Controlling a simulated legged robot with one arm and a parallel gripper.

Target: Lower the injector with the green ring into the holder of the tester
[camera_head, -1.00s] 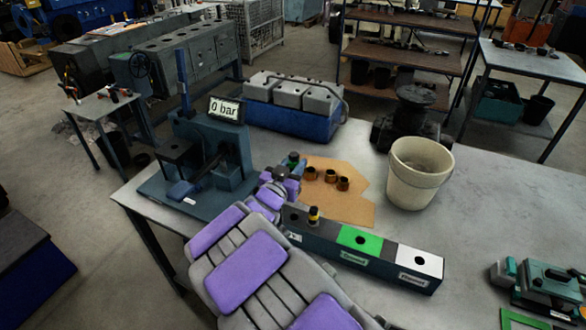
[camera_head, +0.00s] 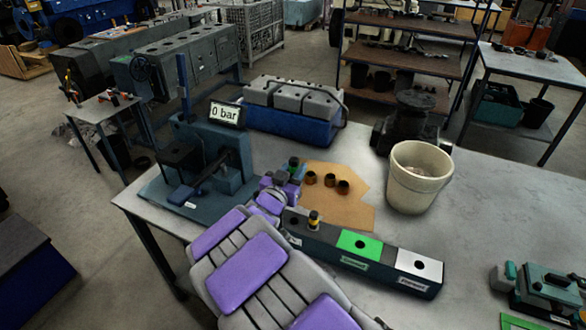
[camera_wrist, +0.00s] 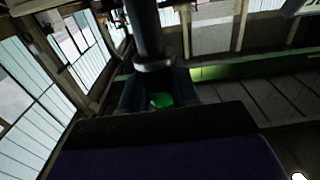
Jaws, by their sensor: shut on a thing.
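My gripper (camera_head: 290,172) is shut on the injector with the green ring (camera_head: 293,163). It holds it above the table, right of the tester (camera_head: 212,150), and the arm hides its lower part. In the wrist view the dark injector body (camera_wrist: 148,35) stands between the jaws, with a green patch (camera_wrist: 162,100) low between them. The blue-grey tester has a display (camera_head: 225,113) reading 0 bar, a lever and a dark raised block (camera_head: 181,155) on its base. I cannot make out the holder's opening. The injector is apart from the tester.
A long rack (camera_head: 330,256) with dark, green and white sections lies in front; an injector with a yellow ring (camera_head: 314,220) stands in it. Several dark cups (camera_head: 328,180) stand on brown cardboard (camera_head: 345,208). A cream bucket (camera_head: 419,178) stands to the right.

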